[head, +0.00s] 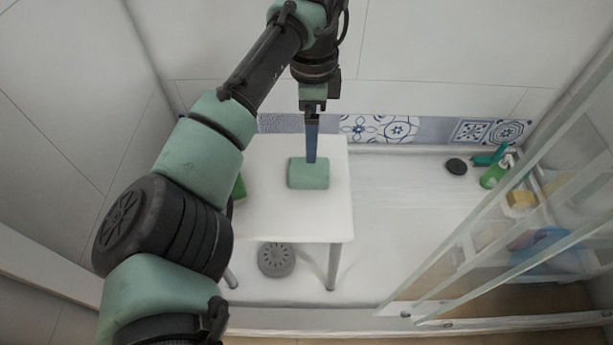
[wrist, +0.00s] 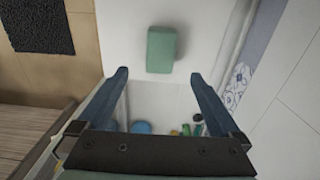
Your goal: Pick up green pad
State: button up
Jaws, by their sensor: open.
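The green pad (head: 308,173) is a pale green block with rounded edges, lying on the white table near its middle. In the wrist view the green pad (wrist: 161,49) shows beyond the fingertips, near the top centre. My gripper (head: 311,158) points down over the pad in the head view, its blue fingers seen edge-on at the pad's back edge. In the wrist view my gripper (wrist: 164,74) has its two blue fingers wide apart with nothing between them. The pad looks free of both fingers; the exact height gap cannot be told.
The white table (head: 287,223) has free room around the pad. A brighter green item (head: 239,188) is partly hidden behind my arm at the table's left edge. A green bottle (head: 494,172) and a dark round object (head: 456,166) stand right. Glass panels (head: 500,200) rise at right.

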aim_at(310, 166)
notch_tip(310, 166, down, 6)
jog(key=shift+f+b, duration=0.1)
jog(key=shift+b, duration=1.1)
notch_tip(310, 166, down, 5)
jog(key=b, duration=0.3)
jog(key=shift+a+b, duration=0.1)
jog(key=shift+b, duration=0.25)
jog(key=shift+c, duration=0.2)
